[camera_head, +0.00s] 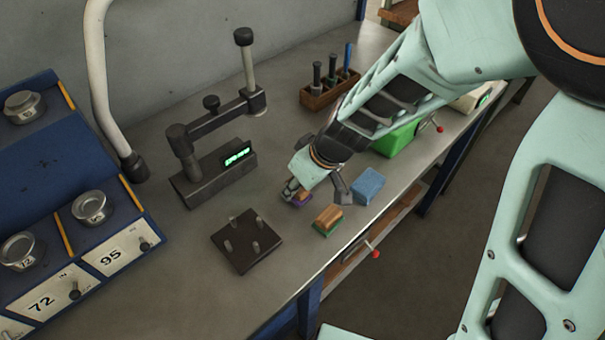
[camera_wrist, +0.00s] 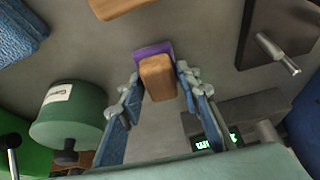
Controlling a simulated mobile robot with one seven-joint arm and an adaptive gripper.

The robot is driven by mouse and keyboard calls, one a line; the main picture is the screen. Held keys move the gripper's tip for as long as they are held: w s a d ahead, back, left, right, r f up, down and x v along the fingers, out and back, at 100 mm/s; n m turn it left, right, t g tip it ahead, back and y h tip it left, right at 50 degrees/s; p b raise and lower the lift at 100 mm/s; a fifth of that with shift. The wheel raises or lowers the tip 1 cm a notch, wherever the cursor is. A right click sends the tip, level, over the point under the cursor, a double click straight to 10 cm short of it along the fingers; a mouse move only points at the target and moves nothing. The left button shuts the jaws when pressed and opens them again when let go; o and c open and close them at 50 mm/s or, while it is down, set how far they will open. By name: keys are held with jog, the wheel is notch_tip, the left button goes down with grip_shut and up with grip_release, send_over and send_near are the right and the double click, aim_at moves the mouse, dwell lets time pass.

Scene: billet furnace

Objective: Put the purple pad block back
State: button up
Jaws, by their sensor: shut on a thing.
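The purple pad block (camera_head: 301,199) has a wooden top on a purple pad. It is at the bench surface, partly hidden by my gripper in the head view. In the wrist view the block (camera_wrist: 157,78) sits between the two fingers, its purple edge showing at the far side. My gripper (camera_head: 297,190) points down and is shut on this block. I cannot tell whether the pad touches the bench. A similar wooden block with a green pad (camera_head: 328,220) stands close by to the right.
A dark plate with upright pegs (camera_head: 246,241) lies in front-left. A gauge stand with a green display (camera_head: 215,175) is left. A blue block (camera_head: 367,187) lies near the bench's front edge. A tool rack (camera_head: 328,91) stands behind. A green cylinder (camera_wrist: 66,115) shows in the wrist view.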

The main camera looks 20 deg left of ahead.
jog(key=shift+s, duration=0.1)
jog(key=shift+f, duration=0.15)
jog(key=o, duration=1.1)
jog(key=shift+r, duration=0.4)
jog(key=p+v, duration=0.6)
jog(key=v, duration=0.5)
jog(key=shift+d+r, duration=0.1)
jog(key=shift+r, duration=0.25)
